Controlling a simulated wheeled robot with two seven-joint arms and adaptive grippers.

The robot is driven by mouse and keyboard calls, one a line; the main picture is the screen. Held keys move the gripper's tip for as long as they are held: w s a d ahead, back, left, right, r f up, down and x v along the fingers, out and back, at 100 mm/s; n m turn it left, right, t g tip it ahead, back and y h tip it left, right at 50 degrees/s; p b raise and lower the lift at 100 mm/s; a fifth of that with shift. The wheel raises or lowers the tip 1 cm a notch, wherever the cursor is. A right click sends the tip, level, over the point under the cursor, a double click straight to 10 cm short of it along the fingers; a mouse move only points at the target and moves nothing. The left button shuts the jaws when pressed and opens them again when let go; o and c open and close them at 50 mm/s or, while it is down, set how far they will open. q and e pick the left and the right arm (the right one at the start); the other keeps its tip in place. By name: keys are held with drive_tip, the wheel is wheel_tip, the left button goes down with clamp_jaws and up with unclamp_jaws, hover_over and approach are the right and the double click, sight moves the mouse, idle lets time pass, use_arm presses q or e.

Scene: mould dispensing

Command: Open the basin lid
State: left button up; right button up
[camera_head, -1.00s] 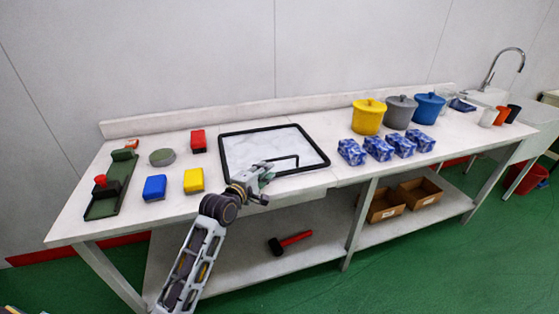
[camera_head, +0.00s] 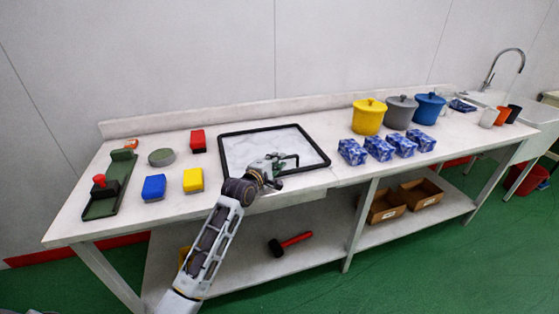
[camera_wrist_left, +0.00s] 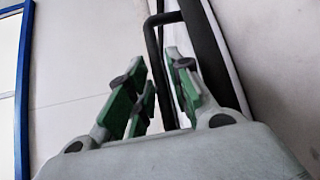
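The basin lid (camera_head: 248,148) is a pale panel in a black frame, lying flat and closed in the white table top. Its black bar handle (camera_head: 291,156) stands near the front edge and also shows in the left wrist view (camera_wrist_left: 153,45). My left gripper (camera_head: 277,164) is at the left part of the handle. In the left wrist view the green-padded fingers (camera_wrist_left: 158,95) are spread, with the handle bar running between them; I cannot see either pad pressing on it. The basin is hidden under the lid. My right gripper is not in view.
Left of the lid lie a red block (camera_head: 198,141), a yellow block (camera_head: 193,181), a blue block (camera_head: 154,187) and a green tray (camera_head: 121,182). Lidded pots, including a yellow one (camera_head: 368,118), and several blue-patterned boxes (camera_head: 352,152) stand to the right.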

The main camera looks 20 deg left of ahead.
use_arm(q)
drive_tip(key=shift+x, duration=1.05)
clamp_jaws()
